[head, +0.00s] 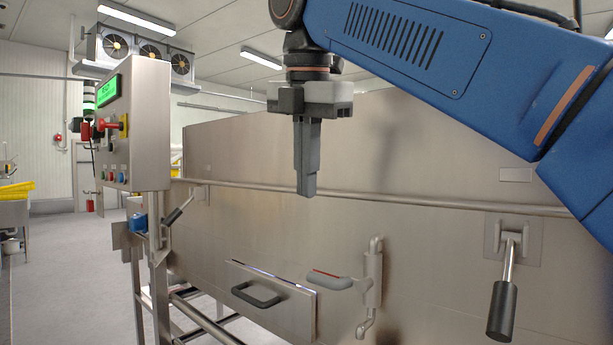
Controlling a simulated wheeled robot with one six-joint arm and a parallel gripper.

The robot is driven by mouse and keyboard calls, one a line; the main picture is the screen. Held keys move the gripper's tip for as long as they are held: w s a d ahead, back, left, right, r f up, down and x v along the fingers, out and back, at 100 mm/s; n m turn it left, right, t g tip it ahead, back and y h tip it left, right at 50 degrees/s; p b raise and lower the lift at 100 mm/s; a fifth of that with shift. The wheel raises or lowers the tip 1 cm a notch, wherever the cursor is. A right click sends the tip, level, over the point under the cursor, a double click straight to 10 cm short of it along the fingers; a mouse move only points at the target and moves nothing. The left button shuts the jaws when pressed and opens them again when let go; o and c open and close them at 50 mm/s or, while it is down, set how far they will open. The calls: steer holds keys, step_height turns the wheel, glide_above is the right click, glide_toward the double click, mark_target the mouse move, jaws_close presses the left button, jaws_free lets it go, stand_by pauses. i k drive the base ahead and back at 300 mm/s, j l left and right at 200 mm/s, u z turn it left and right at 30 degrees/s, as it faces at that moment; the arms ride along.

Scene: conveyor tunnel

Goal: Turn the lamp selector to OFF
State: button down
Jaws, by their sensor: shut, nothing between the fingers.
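A steel control box (150,125) stands at the left, seen at a steep angle. Small dark controls sit between the handle and the buttons. I cannot tell which control is the lamp selector or where it points. My gripper (306,193) points down, shut and empty, in front of the tunnel wall. It is to the right of the control box and apart from it.
The steel tunnel wall (430,190) fills the middle and right, with a horizontal rail (400,203) across it. Open floor (70,280) lies left.

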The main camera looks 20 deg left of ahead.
mark_target(97, 135)
steer(key=k, duration=0.4)
steer(key=i+u, duration=0.25)
steer(key=i, duration=0.15)
steer(key=u, duration=1.45)
